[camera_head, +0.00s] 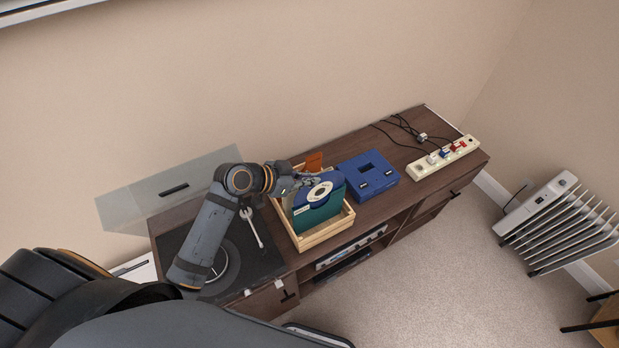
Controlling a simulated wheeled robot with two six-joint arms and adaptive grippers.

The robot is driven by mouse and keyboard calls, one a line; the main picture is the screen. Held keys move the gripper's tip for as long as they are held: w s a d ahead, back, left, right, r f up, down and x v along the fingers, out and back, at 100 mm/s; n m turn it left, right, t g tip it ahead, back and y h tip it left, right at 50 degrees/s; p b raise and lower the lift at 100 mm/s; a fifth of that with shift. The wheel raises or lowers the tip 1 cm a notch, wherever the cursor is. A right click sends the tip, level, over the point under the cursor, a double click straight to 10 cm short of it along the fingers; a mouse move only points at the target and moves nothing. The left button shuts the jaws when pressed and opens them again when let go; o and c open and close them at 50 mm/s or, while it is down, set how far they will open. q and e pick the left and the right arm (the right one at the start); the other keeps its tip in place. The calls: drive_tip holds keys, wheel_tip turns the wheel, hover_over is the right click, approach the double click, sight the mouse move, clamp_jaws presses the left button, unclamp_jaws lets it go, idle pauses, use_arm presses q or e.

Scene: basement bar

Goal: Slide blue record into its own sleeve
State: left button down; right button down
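The blue record (331,181) with a white label is at the top of a teal sleeve (318,218) in the wooden crate (327,234). Its lower part meets the sleeve's top edge; how far it is inside I cannot tell. My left gripper (309,181) reaches in from the left and appears shut on the record's upper left edge; its fingertips are small and partly hidden. An orange sleeve (314,161) stands behind in the crate. My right gripper is not in view.
A turntable (259,267) with a clear raised lid (150,195) is left of the crate, below my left arm. A blue box-like device (367,174) stands close on the right. A power strip (443,158) with cables is farther right. A wall is behind.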

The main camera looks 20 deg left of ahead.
sight(311, 191)
use_arm(q)
drive_tip(key=shift+f, duration=0.15)
idle(0.3)
drive_tip(key=shift+f+b, duration=0.4)
drive_tip(key=shift+f, duration=0.05)
drive_tip(key=shift+f, duration=0.15)
drive_tip(key=shift+f+b, duration=0.55)
idle(0.5)
drive_tip(key=shift+f+b, duration=0.45)
drive_tip(key=shift+f, duration=0.05)
drive_tip(key=shift+f+b, duration=0.75)
drive_tip(key=shift+f, duration=0.25)
drive_tip(key=shift+f, duration=0.1)
